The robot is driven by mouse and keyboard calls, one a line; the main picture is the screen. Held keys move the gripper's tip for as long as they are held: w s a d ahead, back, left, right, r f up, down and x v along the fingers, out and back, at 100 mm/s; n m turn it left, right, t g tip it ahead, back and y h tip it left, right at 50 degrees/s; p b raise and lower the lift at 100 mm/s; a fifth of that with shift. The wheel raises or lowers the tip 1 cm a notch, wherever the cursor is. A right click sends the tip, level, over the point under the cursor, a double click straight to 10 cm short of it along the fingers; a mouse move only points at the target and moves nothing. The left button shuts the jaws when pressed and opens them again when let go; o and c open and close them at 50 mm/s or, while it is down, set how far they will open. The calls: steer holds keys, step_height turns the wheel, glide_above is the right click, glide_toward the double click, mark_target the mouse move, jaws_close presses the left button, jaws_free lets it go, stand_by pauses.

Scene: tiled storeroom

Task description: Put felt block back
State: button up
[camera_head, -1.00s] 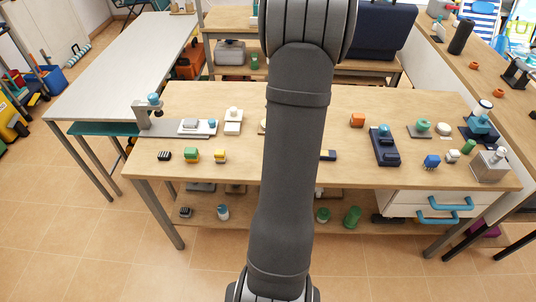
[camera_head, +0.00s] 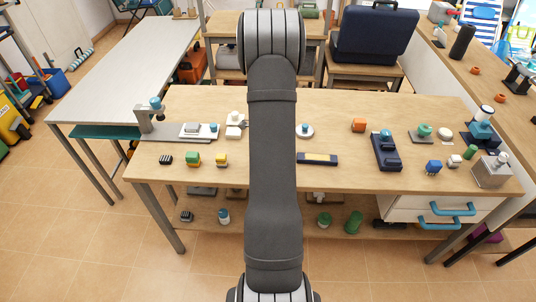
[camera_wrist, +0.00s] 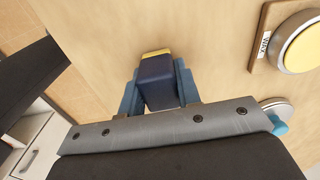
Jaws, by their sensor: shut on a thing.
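A dark navy block with a yellow strip at its far end, which I take as the felt block (camera_wrist: 158,84), is in the wrist view. My gripper (camera_wrist: 159,90) is shut on it, with a blue finger on each side. The block is over the wooden table (camera_wrist: 215,45); I cannot tell whether it touches the top. In the head view my arm hides the gripper and the held block.
A yellow round pad in a wooden holder marked WAX (camera_wrist: 300,45) is near the gripper. A grey disc with a blue knob (camera_head: 304,130) stands behind the navy bar. A navy stand (camera_head: 386,152) and orange block (camera_head: 358,125) are to the right. Small blocks (camera_head: 193,159) stand left.

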steer(key=shift+f, duration=0.2)
steer(key=o, duration=0.9)
step_height(320, 180, up, 12)
steer(key=shift+r, duration=0.15)
step_height(320, 180, down, 12)
steer(key=shift+f, duration=0.15)
steer(key=shift+r, duration=2.05)
